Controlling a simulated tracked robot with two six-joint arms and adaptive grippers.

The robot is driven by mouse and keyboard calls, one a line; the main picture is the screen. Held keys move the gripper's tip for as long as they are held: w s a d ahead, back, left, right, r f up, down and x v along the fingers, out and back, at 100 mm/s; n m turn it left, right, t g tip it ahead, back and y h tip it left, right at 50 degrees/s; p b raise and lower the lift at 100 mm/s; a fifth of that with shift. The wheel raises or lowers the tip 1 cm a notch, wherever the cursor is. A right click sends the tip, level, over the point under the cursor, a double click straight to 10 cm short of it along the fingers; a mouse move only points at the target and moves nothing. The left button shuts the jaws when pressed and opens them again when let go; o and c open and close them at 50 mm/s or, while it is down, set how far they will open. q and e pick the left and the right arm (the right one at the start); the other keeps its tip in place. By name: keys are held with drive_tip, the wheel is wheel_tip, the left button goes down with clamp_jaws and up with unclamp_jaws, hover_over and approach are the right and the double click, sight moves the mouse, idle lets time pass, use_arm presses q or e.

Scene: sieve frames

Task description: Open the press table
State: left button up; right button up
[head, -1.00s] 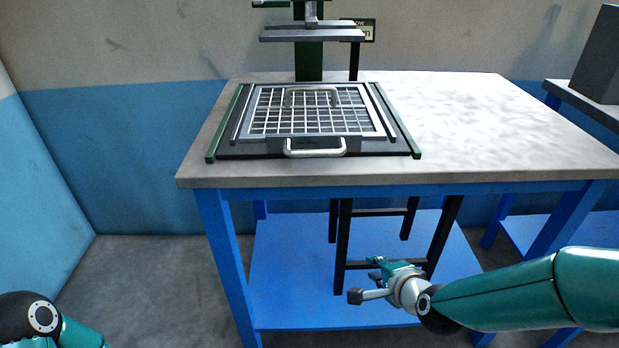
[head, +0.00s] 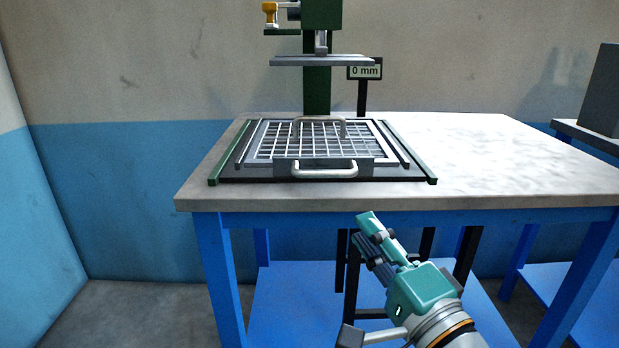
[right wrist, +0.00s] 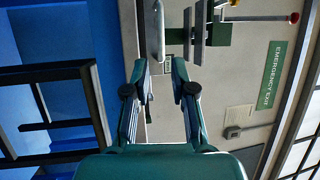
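The press table (head: 400,172) is a dark sliding bed between green rails on the workbench. A grey sieve frame (head: 258,150) with a white grid lies on it. A pale bar handle (head: 325,173) is on its front side. My right gripper (head: 364,232) is in front of the bench edge, lower than the handle and to its right, not touching it. In the right wrist view its two fingers (right wrist: 160,72) are apart with nothing between them. A pale bar that looks like the handle (right wrist: 158,30) shows beyond the fingertips. My left gripper is not in view.
The green press column (head: 317,85) stands behind the bed, with a grey press plate (head: 322,61) raised above it. A sign (head: 365,72) reads 0 mm. The bench's right side (head: 500,160) is clear. Another table with a grey block (head: 603,90) is at right.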

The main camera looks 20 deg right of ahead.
sight(320, 175)
drive_tip(key=b+x, duration=0.1)
drive_tip(key=x, duration=1.4)
drive_tip(key=shift+w+r, duration=0.1)
drive_tip(key=shift+w, duration=0.15)
clamp_jaws()
